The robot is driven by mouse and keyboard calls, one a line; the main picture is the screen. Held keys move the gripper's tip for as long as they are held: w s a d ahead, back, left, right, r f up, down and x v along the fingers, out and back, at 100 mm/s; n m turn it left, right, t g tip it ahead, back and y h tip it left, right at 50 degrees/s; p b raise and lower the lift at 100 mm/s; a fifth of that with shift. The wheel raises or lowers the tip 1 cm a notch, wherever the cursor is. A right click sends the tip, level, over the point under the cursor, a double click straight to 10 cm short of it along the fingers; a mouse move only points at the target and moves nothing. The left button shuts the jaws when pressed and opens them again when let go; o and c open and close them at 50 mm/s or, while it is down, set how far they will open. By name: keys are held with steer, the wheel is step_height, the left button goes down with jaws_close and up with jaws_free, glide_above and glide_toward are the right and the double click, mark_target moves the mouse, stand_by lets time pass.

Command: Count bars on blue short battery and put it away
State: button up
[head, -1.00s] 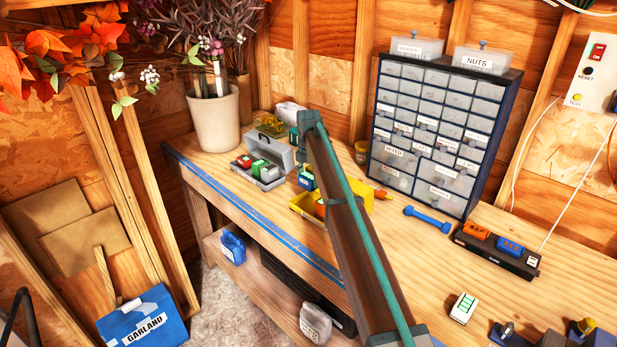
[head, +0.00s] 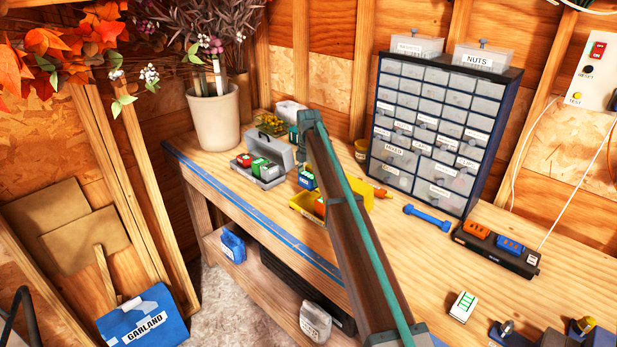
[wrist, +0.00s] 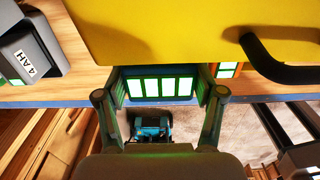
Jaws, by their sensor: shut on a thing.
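In the wrist view, my gripper (wrist: 162,96) is shut on a battery (wrist: 162,87), whose lit panel shows several bright bars in a green frame. In the head view, my arm hides most of the gripper. A small blue battery with a white label (head: 307,180) shows beside the arm, by the yellow bin (head: 301,206); I cannot tell whether it is the held one. A blue battery (head: 510,245) sits in the black charger strip (head: 497,261) at right, beside an orange one (head: 477,229).
An open grey case (head: 271,183) holds red, green and other blocks on the bench. A drawer cabinet (head: 428,135), blue dumbbell-shaped tool (head: 427,219) and white block with green bars (head: 463,306) stand farther right. A yellow surface (wrist: 170,30) is close above the battery in the wrist view.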

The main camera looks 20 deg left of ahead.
steer(key=shift+f+b, duration=0.55)
steer(key=shift+f, duration=1.5)
steer(key=shift+f, duration=0.15)
steer(key=shift+f+b, duration=0.5)
steer(key=shift+f, duration=0.95)
steer(key=o, duration=1.4)
steer(key=shift+c, duration=0.2)
